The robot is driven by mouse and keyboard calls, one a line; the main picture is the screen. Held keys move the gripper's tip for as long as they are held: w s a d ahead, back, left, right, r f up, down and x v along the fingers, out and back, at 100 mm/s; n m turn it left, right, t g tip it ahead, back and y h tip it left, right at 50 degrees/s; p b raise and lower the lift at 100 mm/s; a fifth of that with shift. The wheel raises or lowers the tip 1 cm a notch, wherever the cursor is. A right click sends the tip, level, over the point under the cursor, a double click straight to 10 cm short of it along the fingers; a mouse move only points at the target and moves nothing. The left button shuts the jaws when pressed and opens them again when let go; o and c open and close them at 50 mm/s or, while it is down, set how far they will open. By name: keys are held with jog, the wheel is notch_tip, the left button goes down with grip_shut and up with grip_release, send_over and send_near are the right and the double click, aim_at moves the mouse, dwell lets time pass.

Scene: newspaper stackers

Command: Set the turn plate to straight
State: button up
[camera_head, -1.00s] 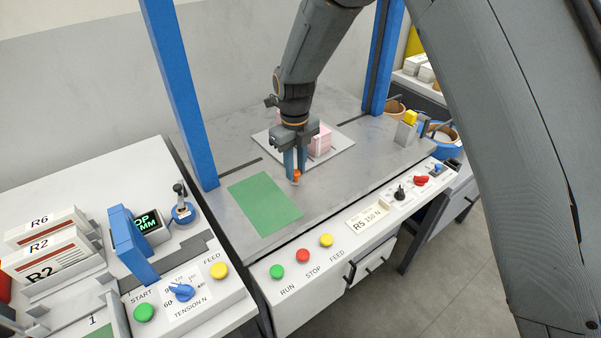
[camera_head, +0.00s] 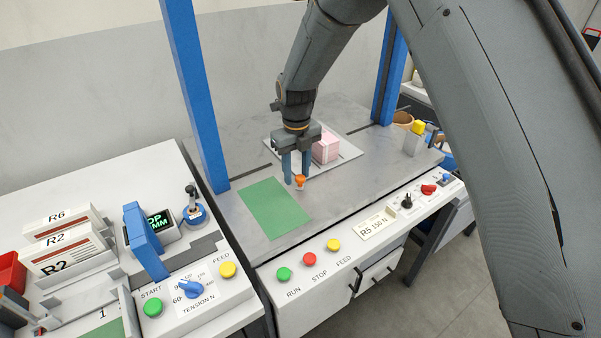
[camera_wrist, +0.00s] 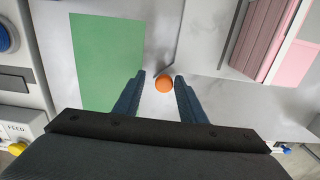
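The turn plate (camera_head: 347,153) is a pale, flat square on the grey table, with a pink stack (camera_head: 326,148) on it. An orange knob (camera_head: 300,180) stands by the plate's near corner; it also shows in the wrist view (camera_wrist: 164,84). My gripper (camera_head: 296,181) points down at the knob. In the wrist view my gripper (camera_wrist: 160,78) is open, one finger on each side of the knob, with gaps visible. The pink stack (camera_wrist: 262,38) lies slanted relative to the green sheet's edges there. How the knob joins the plate is not clear.
A green sheet (camera_head: 273,208) lies left of the knob. Blue posts (camera_head: 196,95) rise beside the table. The front panel has green, red and yellow buttons (camera_head: 309,259) and knobs. A yellow-topped block (camera_head: 414,138) stands at right. Another station with labelled stacks (camera_head: 68,250) is at left.

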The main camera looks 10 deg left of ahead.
jog(key=shift+w+d, duration=0.1)
jog(key=shift+d, duration=0.2)
jog(key=shift+r+b, duration=1.15)
jog(key=shift+r, duration=2.75)
jog(key=s+d+r+n, duration=0.1)
jog(key=s+d+n, duration=0.2)
jog(key=d+n, duration=0.55)
jog(key=s+d+r+n, duration=0.1)
jog(key=s+d+n, duration=0.35)
jog(key=d, duration=0.75)
jog(key=s+d+f+n+t, duration=0.1)
jog(key=s+d+n, duration=1.1)
jog(key=s+n, duration=0.1)
jog(key=shift+s+d+f+n, duration=0.2)
jog(key=shift+d+f+n, duration=0.15)
jog(key=shift+n, duration=0.25)
